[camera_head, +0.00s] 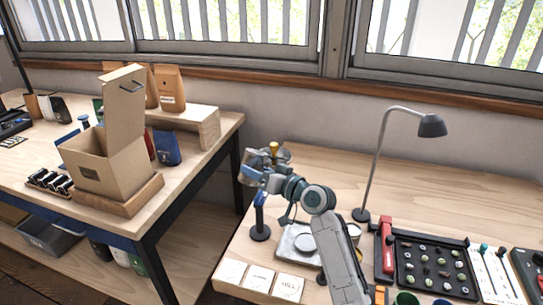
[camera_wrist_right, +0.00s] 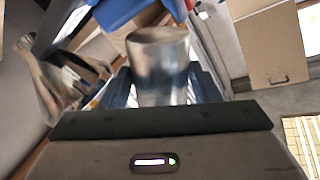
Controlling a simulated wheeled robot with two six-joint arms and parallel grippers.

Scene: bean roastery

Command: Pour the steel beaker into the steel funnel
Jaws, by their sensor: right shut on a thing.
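The steel beaker (camera_wrist_right: 160,62) is a shiny metal cup between the fingers of my right gripper (camera_wrist_right: 162,88) in the right wrist view. The gripper is shut on it. In the head view, my right gripper (camera_head: 254,174) is raised above the table, in front of a stand with a blue post (camera_head: 260,212). The steel funnel (camera_wrist_right: 48,88) appears as a flared metal shape at the left of the wrist view, apart from the beaker. In the head view the metal parts overlap around the gripper, so beaker and funnel are hard to separate. The beaker's contents are hidden. My left gripper is out of view.
A desk lamp (camera_head: 432,126) stands right of my arm. A grey scale-like plate (camera_head: 292,246) lies below it, and white cards (camera_head: 259,278) lie at the front edge. A bean tray (camera_head: 432,268) is at the right. A cardboard box (camera_head: 108,160) stands on the left table.

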